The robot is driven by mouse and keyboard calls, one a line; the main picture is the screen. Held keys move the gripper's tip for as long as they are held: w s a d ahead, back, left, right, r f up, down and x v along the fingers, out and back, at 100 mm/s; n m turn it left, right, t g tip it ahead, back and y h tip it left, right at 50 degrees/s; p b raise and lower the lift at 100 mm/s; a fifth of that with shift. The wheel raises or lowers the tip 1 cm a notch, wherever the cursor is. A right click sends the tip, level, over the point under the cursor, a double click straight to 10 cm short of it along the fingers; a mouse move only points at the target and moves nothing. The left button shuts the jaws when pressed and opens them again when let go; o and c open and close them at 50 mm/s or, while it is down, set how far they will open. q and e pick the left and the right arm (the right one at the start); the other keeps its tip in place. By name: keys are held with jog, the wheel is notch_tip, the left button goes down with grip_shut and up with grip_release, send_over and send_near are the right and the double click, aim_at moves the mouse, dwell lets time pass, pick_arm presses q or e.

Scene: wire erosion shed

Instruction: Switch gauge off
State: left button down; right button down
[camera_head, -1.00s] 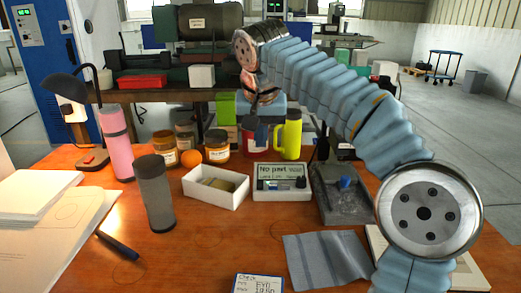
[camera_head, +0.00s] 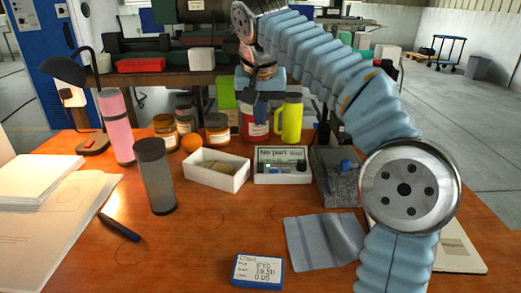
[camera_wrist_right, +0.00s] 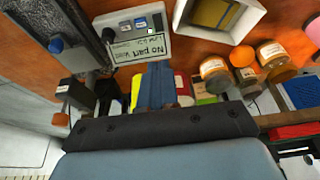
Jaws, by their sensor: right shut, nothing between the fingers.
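The gauge (camera_head: 283,178) is a small white box on the orange-brown table. In the right wrist view the gauge (camera_wrist_right: 128,27) appears upside down, with a row of small controls beside the display. My right gripper (camera_head: 262,108) is behind and above the gauge in the head view, fingers pointing down, shut and empty. In the wrist view its dark blue fingers (camera_wrist_right: 158,78) sit together just below the display edge and look apart from the gauge. My left gripper is not in view.
Left of the gauge is a white open tray (camera_head: 218,181); right is a grey stone block (camera_head: 338,188) with a blue knob. Jars, a red container (camera_head: 254,127) and a yellow-green bottle (camera_head: 289,120) stand behind. A grey cloth (camera_head: 325,241) and a blue-framed card (camera_head: 258,270) lie in front.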

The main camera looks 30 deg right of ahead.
jog(key=b, duration=0.3)
send_near(261, 164)
jog(key=x, duration=0.5)
jog(key=shift+w+d+f, duration=0.1)
jog(key=shift+w, duration=0.1)
jog(key=shift+w+f, duration=0.1)
jog(key=shift+f, duration=0.55)
jog(key=shift+f, duration=0.1)
